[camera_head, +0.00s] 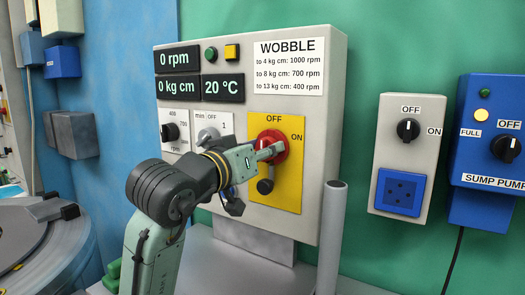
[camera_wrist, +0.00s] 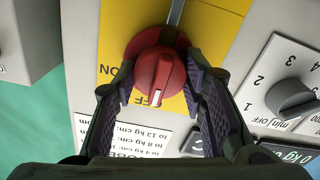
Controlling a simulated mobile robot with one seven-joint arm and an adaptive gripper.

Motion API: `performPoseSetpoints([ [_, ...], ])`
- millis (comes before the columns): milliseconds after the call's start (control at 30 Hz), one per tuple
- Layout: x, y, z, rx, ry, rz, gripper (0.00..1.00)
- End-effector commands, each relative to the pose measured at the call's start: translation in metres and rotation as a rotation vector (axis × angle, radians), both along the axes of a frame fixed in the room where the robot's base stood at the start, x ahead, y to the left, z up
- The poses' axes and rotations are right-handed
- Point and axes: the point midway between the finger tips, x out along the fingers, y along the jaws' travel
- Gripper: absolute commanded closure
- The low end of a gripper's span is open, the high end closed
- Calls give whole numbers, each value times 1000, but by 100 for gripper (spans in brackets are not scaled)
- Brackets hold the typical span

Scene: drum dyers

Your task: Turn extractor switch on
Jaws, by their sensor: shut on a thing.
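The extractor switch is a red rotary knob (camera_head: 281,135) on a yellow plate (camera_head: 290,191), marked OFF above and ON to the right, on a light grey control box. In the wrist view, which is upside down, the knob (camera_wrist: 155,72) has its white mark at the OFF label. My gripper (camera_head: 266,152) reaches the knob from the left and front. In the wrist view its two dark, ridged fingers (camera_wrist: 157,77) lie on either side of the knob, shut on it. The fingers hide part of the knob in the head view.
A grey post (camera_head: 331,235) stands right of the box. A grey switch box (camera_head: 408,160) and blue sump pump box (camera_head: 490,180) hang farther right.

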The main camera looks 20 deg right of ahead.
Motion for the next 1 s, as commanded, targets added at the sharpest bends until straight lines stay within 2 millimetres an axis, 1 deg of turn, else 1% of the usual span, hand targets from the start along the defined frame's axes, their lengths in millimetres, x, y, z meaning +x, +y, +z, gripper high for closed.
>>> performPoseSetpoints([
  [167,0,0,0,27,-35,0,89],
  [367,0,0,-1,99,-128,-1,89],
  [1000,0,0,-1,466,-598,0,89],
])
